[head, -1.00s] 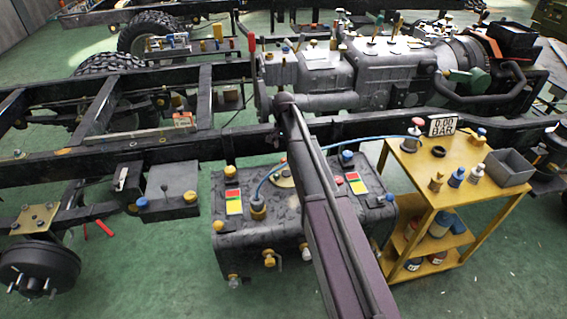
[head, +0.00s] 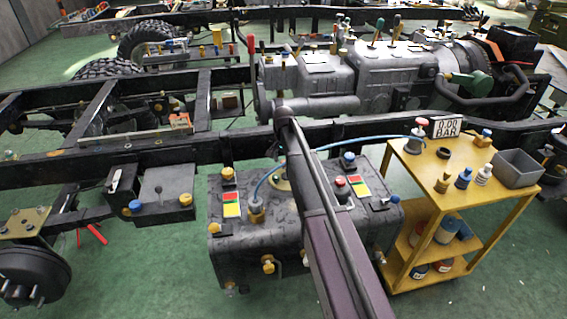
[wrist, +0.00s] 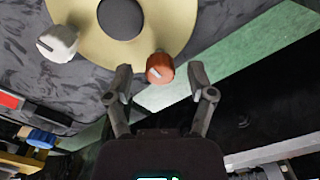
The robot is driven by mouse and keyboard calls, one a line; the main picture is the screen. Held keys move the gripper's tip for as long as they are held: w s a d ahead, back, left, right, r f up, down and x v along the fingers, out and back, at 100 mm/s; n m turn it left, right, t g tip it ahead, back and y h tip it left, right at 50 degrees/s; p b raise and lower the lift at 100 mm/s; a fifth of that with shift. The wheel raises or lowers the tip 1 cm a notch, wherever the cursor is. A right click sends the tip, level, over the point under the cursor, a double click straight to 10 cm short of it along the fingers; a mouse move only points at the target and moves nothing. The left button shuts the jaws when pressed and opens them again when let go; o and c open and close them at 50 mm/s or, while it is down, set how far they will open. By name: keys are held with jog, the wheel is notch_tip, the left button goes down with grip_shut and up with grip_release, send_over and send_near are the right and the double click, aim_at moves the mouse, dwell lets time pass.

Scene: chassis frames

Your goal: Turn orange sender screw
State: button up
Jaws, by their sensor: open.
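The orange sender screw (wrist: 160,68) is a rounded orange knob on the rim of a pale yellow disc (wrist: 93,48) in the wrist view. My gripper (wrist: 160,79) is open, with one finger on each side of the screw and a visible gap at each finger. I cannot tell how deep the fingers reach along it. A white knob (wrist: 58,43) sits on the disc's left side, and a dark round cap (wrist: 121,17) is at its centre.
The disc is on a dark tank (head: 245,245) with several caps and coloured labels. A blue hose (head: 375,143) runs over the tank towards a yellow cart (head: 420,165) holding bottles and a gauge. Chassis rails (head: 70,169) lie behind; green floor is clear in front.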

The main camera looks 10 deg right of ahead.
grip_shut()
jog(key=shift+n, duration=0.5)
jog(key=n, duration=0.3)
jog(key=shift+n, duration=0.3)
jog(key=n, duration=1.3)
jog(key=shift+n, duration=0.4)
